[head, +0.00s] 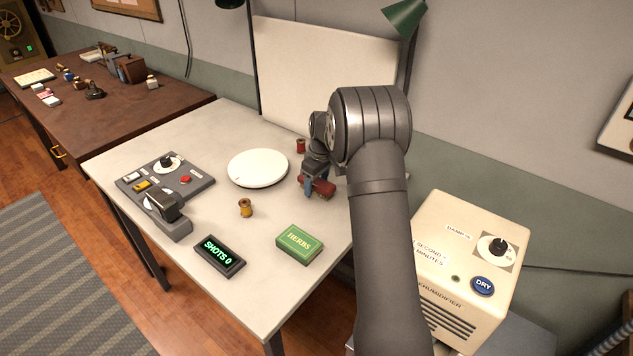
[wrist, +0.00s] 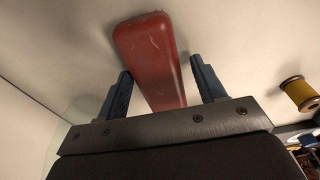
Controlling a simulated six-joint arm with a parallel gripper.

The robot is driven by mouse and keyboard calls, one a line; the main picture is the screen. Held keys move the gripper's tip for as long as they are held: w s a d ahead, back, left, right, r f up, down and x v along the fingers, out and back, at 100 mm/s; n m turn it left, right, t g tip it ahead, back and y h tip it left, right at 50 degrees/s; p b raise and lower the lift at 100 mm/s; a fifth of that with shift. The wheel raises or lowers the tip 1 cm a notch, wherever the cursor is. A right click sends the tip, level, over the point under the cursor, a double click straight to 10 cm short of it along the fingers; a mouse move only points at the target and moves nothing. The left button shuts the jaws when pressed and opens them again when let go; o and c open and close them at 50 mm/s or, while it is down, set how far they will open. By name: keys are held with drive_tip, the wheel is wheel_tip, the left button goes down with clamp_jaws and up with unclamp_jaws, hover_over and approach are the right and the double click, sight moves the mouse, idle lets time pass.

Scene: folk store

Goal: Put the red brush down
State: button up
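The red brush (wrist: 152,55) lies between the two blue fingers of my gripper (wrist: 160,68) in the wrist view. There is a gap to the right finger and a gap along the lower part of the left one, so the gripper looks open around it. In the head view the brush (head: 323,187) is at my gripper (head: 312,188), low over the right side of the pale table (head: 215,135). I cannot tell whether it touches the table. My fingers hide part of it.
A white round plate (head: 258,168) is left of my gripper. A red spool (head: 300,146) stands behind it. A yellow spool (head: 245,208), a green HERBS box (head: 299,244) and a SHOTS display (head: 219,255) are nearer the front. A control panel (head: 165,185) is at the left.

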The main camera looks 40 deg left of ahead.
sight(317, 180)
wheel_tip(317, 180, up, 12)
drive_tip(key=d, duration=0.1)
drive_tip(key=shift+d+r, duration=0.15)
drive_tip(key=shift+d, duration=0.1)
idle(0.5)
drive_tip(key=f, duration=0.4)
drive_tip(key=a+f, duration=0.1)
drive_tip(key=f, duration=0.7)
drive_tip(key=shift+a+f, duration=0.25)
drive_tip(key=shift+f, duration=0.05)
wheel_tip(317, 180, up, 3)
drive_tip(key=shift+f, duration=0.1)
drive_tip(key=shift+r, duration=0.65)
drive_tip(key=shift+f, duration=0.1)
